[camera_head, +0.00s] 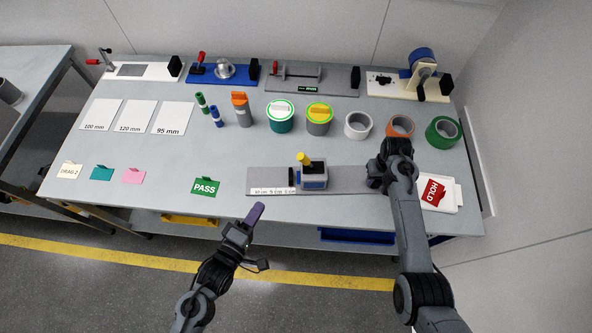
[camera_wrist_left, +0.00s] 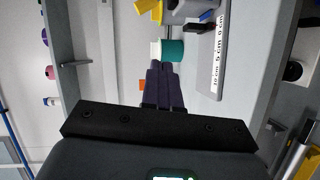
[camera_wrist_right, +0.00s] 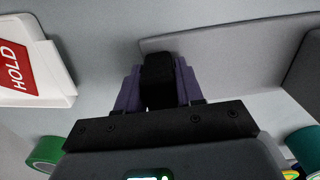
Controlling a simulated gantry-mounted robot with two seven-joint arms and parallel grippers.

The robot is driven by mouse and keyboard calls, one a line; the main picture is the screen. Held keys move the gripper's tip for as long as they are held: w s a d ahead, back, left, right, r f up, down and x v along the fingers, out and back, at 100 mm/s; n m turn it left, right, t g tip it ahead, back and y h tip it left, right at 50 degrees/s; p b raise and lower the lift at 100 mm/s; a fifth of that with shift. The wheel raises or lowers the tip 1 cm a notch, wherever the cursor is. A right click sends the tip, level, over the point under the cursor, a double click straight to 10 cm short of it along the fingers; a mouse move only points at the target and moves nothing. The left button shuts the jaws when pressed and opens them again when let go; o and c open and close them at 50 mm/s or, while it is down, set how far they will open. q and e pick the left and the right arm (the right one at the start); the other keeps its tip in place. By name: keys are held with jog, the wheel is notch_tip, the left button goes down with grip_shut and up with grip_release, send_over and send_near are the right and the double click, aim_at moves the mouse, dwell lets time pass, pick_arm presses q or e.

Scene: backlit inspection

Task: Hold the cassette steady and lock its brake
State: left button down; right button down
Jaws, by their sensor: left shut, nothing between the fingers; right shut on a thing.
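The cassette (camera_head: 313,177), a grey-and-blue block with a yellow knob (camera_head: 303,158) on top, sits on a long grey rail plate (camera_head: 347,180) with a white centimetre scale along its front left. In the left wrist view the yellow knob (camera_wrist_left: 147,6) shows at the top edge. My left gripper (camera_head: 256,212) is shut and empty, in front of the table's edge, left of and below the cassette. My right gripper (camera_head: 375,178) is at the plate's right end, shut on a black block (camera_wrist_right: 158,78), to the right of the cassette and apart from it.
A HOLD card (camera_head: 433,192) on a white holder lies right of my right arm. A PASS card (camera_head: 205,187) stands left of the plate. Tape rolls, including an orange one (camera_head: 400,125), and fixtures stand behind.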

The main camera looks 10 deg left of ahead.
pick_arm(q)
notch_tip(320, 180, down, 3)
jog(key=s+d+n+t+h, duration=0.1)
jog(key=d+n+t+h, duration=0.15)
jog(key=n+t, duration=0.2)
pick_arm(e)
jog(key=shift+s+f, duration=0.1)
jog(key=shift+f, duration=0.05)
pick_arm(q)
jog(key=n, duration=0.1)
send_near(307, 161)
jog(key=w, duration=0.2)
jog(key=w+r, duration=0.1)
jog(key=w, duration=0.2)
jog(key=shift+w+d+r, duration=0.3)
jog(key=shift+d+r, duration=0.05)
jog(key=shift+r, duration=0.05)
